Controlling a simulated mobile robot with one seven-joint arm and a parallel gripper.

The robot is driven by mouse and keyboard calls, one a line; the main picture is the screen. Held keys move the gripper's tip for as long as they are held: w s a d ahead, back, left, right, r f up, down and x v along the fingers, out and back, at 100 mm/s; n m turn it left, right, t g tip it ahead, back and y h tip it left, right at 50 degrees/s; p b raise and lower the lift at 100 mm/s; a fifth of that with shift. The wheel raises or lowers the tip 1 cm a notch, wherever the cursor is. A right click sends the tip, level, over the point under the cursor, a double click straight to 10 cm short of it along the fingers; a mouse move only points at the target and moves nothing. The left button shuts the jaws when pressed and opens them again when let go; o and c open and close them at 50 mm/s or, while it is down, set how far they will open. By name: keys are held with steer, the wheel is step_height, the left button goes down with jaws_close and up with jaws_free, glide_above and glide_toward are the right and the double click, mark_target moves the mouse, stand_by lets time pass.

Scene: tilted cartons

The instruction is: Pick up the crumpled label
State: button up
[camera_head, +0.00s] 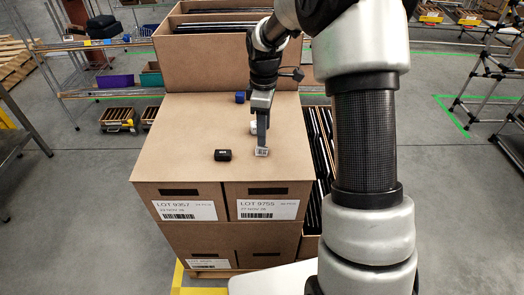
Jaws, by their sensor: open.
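A small whitish piece with dark printing (261,152), which looks like the crumpled label, lies on the brown carton top (190,125) near its front right. My gripper (263,144) reaches down right at it, with the fingertips just behind or over it. The jaws are open, but seen nearly edge-on, so the gap does not show. I cannot tell whether a finger touches the label. Another white item (253,128) sits just behind the fingers and is partly hidden by them.
A black small box (222,155) lies left of my gripper, and a blue item (240,97) lies farther back. A taller open carton (210,60) stands behind. An open carton with dark upright sheets (318,140) is at the right. The left of the carton top is clear.

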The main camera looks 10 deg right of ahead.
mark_target(262, 150)
steer(key=shift+a+f, duration=0.15)
steer(key=shift+f, duration=1.4)
steer(key=shift+a+f, duration=0.1)
steer(key=shift+f, duration=1.4)
steer(key=shift+c, duration=0.4)
steer(key=c, duration=1)
